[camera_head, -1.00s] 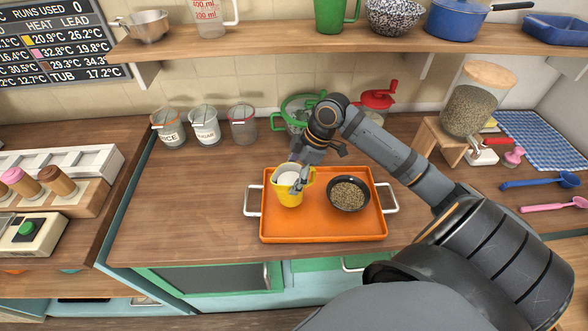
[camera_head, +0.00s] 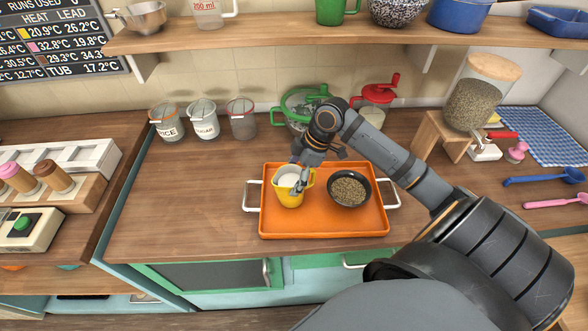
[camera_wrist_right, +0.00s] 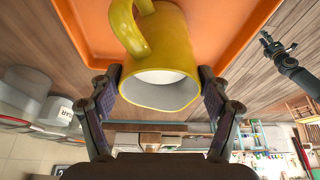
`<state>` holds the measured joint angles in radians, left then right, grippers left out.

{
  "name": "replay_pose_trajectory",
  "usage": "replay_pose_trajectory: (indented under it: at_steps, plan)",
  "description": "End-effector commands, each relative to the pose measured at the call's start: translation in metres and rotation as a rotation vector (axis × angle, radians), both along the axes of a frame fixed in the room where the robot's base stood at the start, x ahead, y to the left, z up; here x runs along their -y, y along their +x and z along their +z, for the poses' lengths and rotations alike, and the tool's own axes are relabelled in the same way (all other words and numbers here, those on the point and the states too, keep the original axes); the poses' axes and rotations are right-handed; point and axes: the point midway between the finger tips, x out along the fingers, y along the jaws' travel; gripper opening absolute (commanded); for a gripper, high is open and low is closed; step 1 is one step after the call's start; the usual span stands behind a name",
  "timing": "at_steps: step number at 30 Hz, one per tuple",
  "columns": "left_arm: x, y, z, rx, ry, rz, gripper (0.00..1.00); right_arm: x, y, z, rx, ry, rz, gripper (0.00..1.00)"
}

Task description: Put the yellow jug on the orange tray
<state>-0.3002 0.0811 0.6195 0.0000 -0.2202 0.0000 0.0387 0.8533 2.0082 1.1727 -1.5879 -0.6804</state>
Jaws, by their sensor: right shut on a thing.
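The yellow jug (camera_head: 290,193) stands upright at the left of the orange tray (camera_head: 320,226), with white contents showing in its mouth. In the right wrist view the jug (camera_wrist_right: 165,55) sits between the fingers, with the orange tray (camera_wrist_right: 235,20) behind it. My right gripper (camera_head: 297,183) is shut on the jug near its rim; the wrist view shows a finger on each side (camera_wrist_right: 161,88). Whether the jug's base touches the tray is hard to tell.
A dark bowl of seeds (camera_head: 349,188) sits on the tray, right of the jug. The counter left of the tray is clear.

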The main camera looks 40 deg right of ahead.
Motion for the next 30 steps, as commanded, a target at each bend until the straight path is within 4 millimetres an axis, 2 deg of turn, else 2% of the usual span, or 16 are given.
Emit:
replay_pose_trajectory:
  at_steps: [19,20,24,30]
  plan:
    - [0.0002,0.0002,-0.0021,0.001,0.0,0.0,0.4,-0.0002,0.0004,-0.0041,0.002,0.0,0.001,0.14]
    - [0.0004,0.0003,-0.0018,0.001,0.0,0.0,0.4,-0.0002,0.0003,-0.0037,0.002,0.0,0.001,0.8]
    - [0.0006,0.0004,-0.0017,0.001,-0.001,0.0,0.4,-0.0002,0.0002,-0.0037,0.002,0.0,0.001,0.99]
    - [0.0009,0.0003,-0.0017,0.001,-0.001,0.0,0.4,-0.0001,0.0001,-0.004,0.0,0.0,0.001,1.0]
